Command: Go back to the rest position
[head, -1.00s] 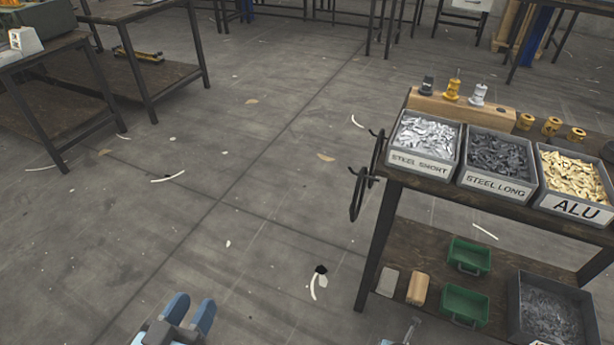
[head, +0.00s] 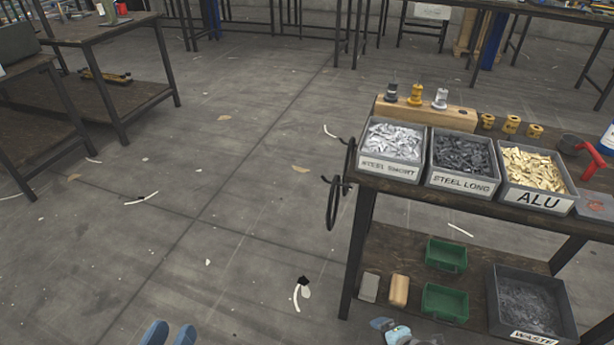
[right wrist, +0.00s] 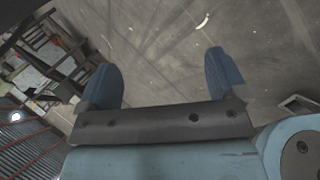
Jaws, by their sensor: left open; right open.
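My left gripper (head: 169,334) shows at the bottom edge of the head view, its two blue fingertips apart with nothing between them. Only the tips show. My right gripper (right wrist: 165,80) shows in the right wrist view, its two blue fingers wide apart and empty, with bare floor beyond them.
A cart (head: 360,245) at right bears bins marked STEEL SHORT (head: 388,170), STEEL LONG (head: 460,187) and ALU (head: 537,200). Green trays (head: 446,255) and a WASTE bin (head: 535,337) are on its lower shelf. Workbenches (head: 95,35) stand at upper left. The floor (head: 220,220) between is clear apart from scraps.

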